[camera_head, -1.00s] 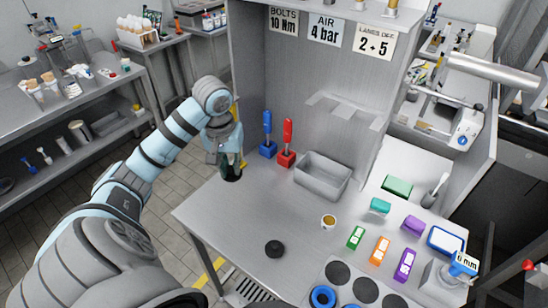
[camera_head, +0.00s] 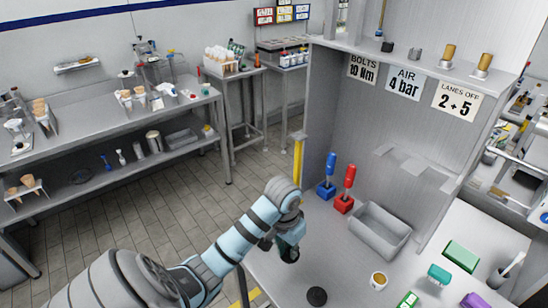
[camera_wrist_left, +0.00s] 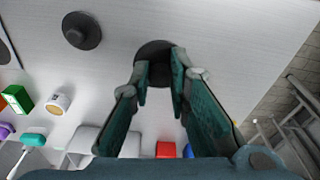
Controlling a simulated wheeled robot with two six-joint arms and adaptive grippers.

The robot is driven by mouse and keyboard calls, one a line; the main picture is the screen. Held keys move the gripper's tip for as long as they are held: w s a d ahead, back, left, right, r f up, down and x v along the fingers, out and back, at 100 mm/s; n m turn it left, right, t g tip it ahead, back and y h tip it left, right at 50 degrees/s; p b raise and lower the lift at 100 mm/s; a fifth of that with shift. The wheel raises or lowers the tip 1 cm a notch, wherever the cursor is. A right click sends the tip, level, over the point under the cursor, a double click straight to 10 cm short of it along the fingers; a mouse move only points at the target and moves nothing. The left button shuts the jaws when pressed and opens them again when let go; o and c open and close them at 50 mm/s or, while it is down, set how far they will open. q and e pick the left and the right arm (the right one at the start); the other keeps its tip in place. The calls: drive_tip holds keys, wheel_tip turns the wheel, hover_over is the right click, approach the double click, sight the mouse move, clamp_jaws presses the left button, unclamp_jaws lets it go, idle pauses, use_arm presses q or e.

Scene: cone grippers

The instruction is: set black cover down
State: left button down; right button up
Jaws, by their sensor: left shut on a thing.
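My left gripper (camera_head: 290,238) is over the left part of the steel worktop, its fingers pointing down. It is shut on a black cover (camera_head: 289,255), a round dark piece at the fingertips, mostly hidden by them. In the left wrist view, the fingers (camera_wrist_left: 160,72) close on this dark round cover (camera_wrist_left: 152,48). I cannot tell whether it touches the worktop. A second black disc with a raised knob (camera_wrist_left: 81,30) lies apart on the worktop; it also shows in the head view (camera_head: 316,296). My right gripper is not in view.
A blue-handled tool (camera_head: 327,189) and a red-handled tool (camera_head: 345,201) stand in holders behind the gripper. A grey metal bin (camera_head: 381,232) and a small cup (camera_head: 378,281) are to the right. The worktop (camera_head: 335,255) between the gripper and the bin is clear.

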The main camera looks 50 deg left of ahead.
sight(288, 257)
use_arm(q)
wheel_tip(288, 257, down, 6)
drive_tip(key=shift+f, duration=0.45)
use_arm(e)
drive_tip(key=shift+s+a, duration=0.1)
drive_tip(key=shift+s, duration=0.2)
use_arm(q)
drive_tip(key=c, duration=1.5)
unclamp_jaws()
drive_tip(key=shift+w+f, duration=0.1)
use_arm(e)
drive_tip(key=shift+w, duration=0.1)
